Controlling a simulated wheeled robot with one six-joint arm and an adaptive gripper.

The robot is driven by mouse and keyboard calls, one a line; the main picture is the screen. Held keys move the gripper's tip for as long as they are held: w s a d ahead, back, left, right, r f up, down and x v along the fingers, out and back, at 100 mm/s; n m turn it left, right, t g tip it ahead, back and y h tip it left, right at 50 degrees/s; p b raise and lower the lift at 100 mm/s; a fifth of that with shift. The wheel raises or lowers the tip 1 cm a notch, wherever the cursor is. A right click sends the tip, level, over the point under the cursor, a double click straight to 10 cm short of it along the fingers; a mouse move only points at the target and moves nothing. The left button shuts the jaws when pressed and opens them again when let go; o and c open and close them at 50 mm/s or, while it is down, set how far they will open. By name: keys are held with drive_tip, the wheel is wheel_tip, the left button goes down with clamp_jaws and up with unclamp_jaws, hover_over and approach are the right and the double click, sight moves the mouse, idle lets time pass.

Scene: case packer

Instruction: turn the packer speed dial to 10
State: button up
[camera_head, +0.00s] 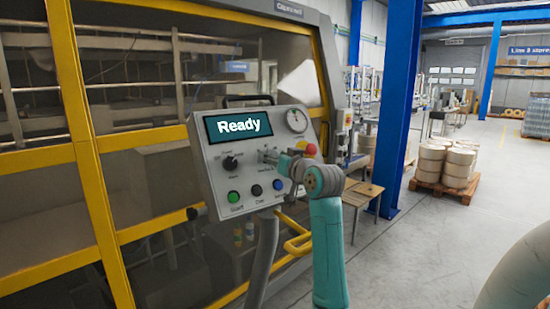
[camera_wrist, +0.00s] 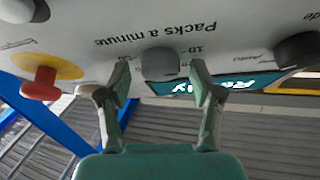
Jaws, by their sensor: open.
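The packer's control panel (camera_head: 213,180) shows in the head view, with a lit screen (camera_head: 238,126) reading "Ready". In the wrist view the panel appears upside down. The grey speed dial (camera_wrist: 160,63) there stands under the words "Packs a minute", with a "10" printed close by. My gripper (camera_wrist: 161,78) is open, with one finger on each side of the dial and a visible gap on both sides. In the head view my gripper (camera_head: 268,157) is at the panel face and covers the dial. The dial's pointer is not clear to me.
A red stop button (camera_wrist: 40,83) on yellow and a black selector knob (camera_wrist: 297,48) flank the dial in the wrist view. Green (camera_head: 234,196), black (camera_head: 256,190) and blue (camera_head: 277,185) buttons line the panel's lower part. A yellow-framed machine guard (camera_head: 93,185) stands behind. Open floor lies right.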

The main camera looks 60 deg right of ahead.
drive_tip(key=c, duration=1.1)
drive_tip(key=shift+n+t+y, duration=0.3)
drive_tip(key=shift+n+y, duration=0.4)
drive_tip(key=shift+n, duration=0.7)
drive_tip(key=shift+c, duration=0.2)
drive_tip(key=o, duration=1.1)
drive_tip(key=shift+o, duration=0.2)
drive_tip(key=v, duration=1.2)
